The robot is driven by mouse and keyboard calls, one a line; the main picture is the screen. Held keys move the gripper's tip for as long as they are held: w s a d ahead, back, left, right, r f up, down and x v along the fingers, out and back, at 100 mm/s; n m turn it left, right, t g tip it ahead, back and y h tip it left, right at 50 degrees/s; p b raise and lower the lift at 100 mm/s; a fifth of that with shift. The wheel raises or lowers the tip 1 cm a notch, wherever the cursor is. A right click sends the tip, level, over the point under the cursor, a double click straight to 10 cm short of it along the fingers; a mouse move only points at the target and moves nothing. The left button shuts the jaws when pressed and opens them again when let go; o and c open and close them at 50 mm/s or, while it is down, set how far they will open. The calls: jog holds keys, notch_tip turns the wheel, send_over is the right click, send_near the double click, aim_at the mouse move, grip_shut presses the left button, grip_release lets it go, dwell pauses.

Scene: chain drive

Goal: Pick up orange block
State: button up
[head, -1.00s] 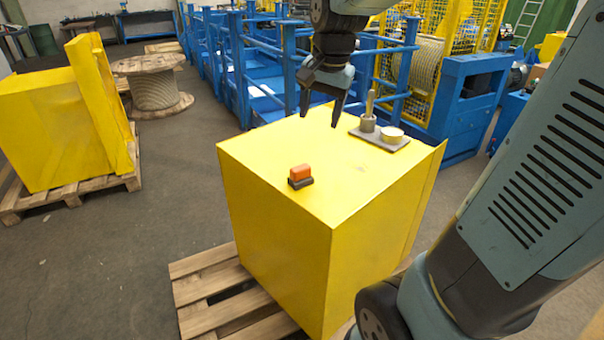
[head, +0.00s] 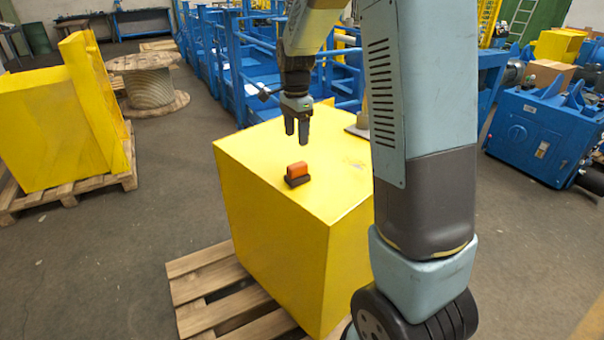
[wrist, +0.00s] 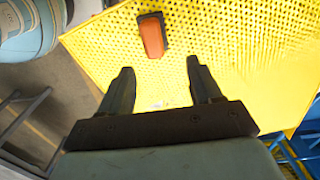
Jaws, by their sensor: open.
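The orange block (head: 297,169) sits on a small dark base (head: 298,181) on top of the yellow box (head: 270,190), near its front left edge. In the wrist view the orange block (wrist: 152,36) lies beyond the fingertips, roughly between their lines. My gripper (head: 297,138) points down above the yellow top, over and slightly behind the block. Its two fingers are apart and empty, and they do not touch the block. In the wrist view my gripper (wrist: 157,75) also shows open.
The yellow box stands on a wooden pallet (head: 215,287). A grey plate (head: 358,131) on the box top is mostly hidden behind my arm. Blue railings (head: 235,65) stand behind the box. Another yellow block (head: 45,130) on a pallet stands at the left.

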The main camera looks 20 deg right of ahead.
aim_at(297, 163)
notch_tip(297, 163, down, 6)
jog(key=shift+r, duration=0.1)
jog(key=shift+s+a+f, duration=0.1)
jog(key=shift+s+f, duration=0.05)
jog(key=shift+f, duration=0.75)
jog(key=shift+s+f, duration=0.2)
jog(key=shift+f, duration=0.75)
jog(key=shift+s+a+f, duration=0.1)
jog(key=shift+s+f, duration=0.05)
jog(key=shift+f, duration=0.75)
jog(key=c, duration=1.1)
jog(key=shift+r, duration=0.1)
jog(key=shift+c, duration=0.2)
